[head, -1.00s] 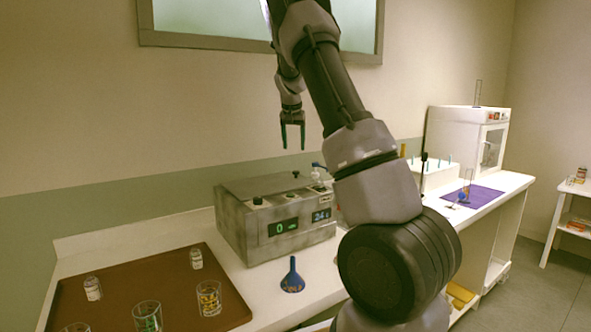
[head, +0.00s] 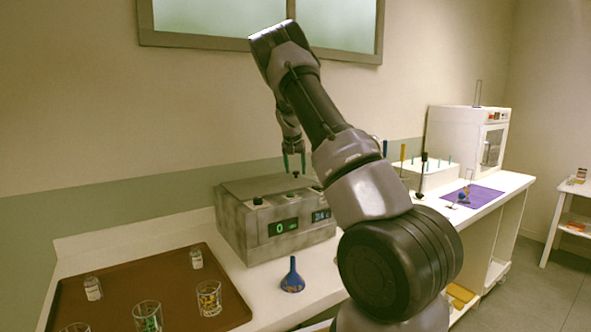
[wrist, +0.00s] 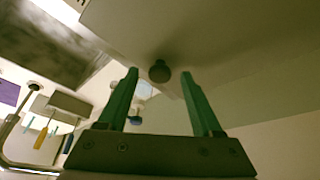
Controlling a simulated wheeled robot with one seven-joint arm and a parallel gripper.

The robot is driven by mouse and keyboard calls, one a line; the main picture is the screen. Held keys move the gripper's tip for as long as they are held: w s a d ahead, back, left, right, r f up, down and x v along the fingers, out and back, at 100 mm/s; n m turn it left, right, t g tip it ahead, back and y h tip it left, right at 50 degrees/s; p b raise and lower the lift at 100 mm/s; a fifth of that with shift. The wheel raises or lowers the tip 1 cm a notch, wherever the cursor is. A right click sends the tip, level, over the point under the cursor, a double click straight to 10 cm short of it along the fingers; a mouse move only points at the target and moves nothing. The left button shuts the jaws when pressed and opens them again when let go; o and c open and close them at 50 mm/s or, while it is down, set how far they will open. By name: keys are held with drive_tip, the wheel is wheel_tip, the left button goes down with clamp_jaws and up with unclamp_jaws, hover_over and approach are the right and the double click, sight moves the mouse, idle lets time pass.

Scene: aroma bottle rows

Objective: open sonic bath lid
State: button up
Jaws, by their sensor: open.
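The sonic bath (head: 262,228) is a grey box with green digital displays on its front, standing on the white bench. Its lid (head: 262,184) lies flat on top and looks closed. A small dark knob (head: 295,174) stands up from the lid. My gripper (head: 294,160) points down just above the knob, its green fingers open. In the wrist view the knob (wrist: 160,71) shows between and beyond the two fingertips (wrist: 160,73), with a gap on each side. The fingers do not appear to touch it.
A brown tray (head: 185,265) with glass beakers and small jars lies at front left. A blue funnel (head: 292,276) stands in front of the bath. A white rack (head: 432,176), a purple mat (head: 474,195) and a white cabinet (head: 455,139) are farther right.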

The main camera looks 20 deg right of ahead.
clamp_jaws()
idle(1.4)
